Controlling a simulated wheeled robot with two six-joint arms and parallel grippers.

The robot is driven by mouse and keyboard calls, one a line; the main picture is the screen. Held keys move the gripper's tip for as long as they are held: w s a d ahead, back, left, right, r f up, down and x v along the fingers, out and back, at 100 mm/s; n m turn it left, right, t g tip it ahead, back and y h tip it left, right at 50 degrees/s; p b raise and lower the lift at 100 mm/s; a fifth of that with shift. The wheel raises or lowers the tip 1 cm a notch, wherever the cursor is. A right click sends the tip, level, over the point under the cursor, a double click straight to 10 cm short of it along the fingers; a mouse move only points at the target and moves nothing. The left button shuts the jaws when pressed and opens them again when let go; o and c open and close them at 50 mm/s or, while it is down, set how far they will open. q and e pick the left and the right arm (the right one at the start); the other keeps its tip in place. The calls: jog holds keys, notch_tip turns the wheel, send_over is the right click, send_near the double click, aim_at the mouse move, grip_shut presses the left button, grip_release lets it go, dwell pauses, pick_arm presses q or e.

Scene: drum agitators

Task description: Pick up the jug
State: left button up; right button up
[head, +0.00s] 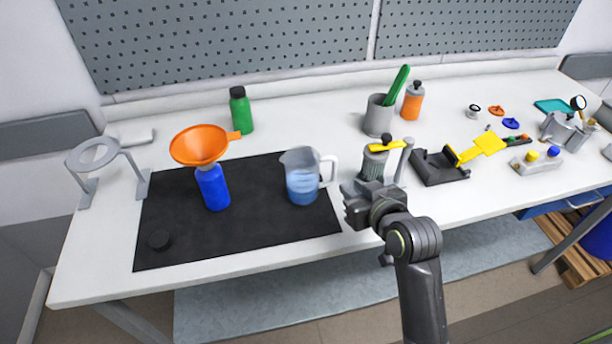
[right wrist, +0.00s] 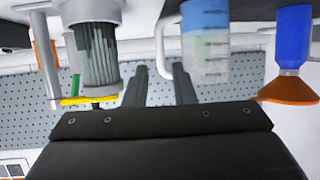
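The jug (head: 302,186) is clear with blue liquid in it and a white handle on its right side. It stands upright on the black mat (head: 250,232), and it also shows upside down in the right wrist view (right wrist: 206,62). My right gripper (head: 352,200) is just right of the jug and nearer the table's front edge, apart from it. In the right wrist view its two fingers (right wrist: 161,85) are spread with a gap between them, and the handle shows beyond that gap. Nothing is held. My left gripper is not in view.
A blue bottle (head: 213,190) with an orange funnel (head: 198,145) stands left of the jug. A grey ribbed cylinder (head: 373,165) with a yellow clamp stands close behind my right gripper. A grey cup (head: 379,116) stands farther back. The mat's front part is mostly clear.

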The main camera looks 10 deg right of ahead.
aim_at(335, 174)
jog(key=x, duration=0.7)
jog(key=shift+w+f+p, duration=0.15)
jog(key=shift+w+p, duration=0.1)
jog(key=shift+p, duration=0.15)
jog(key=shift+p+x, duration=0.5)
jog(key=shift+x, duration=1.4)
jog(key=shift+w+f, duration=0.45)
jog(key=shift+w, duration=0.1)
grip_shut()
jog(key=shift+r, duration=0.1)
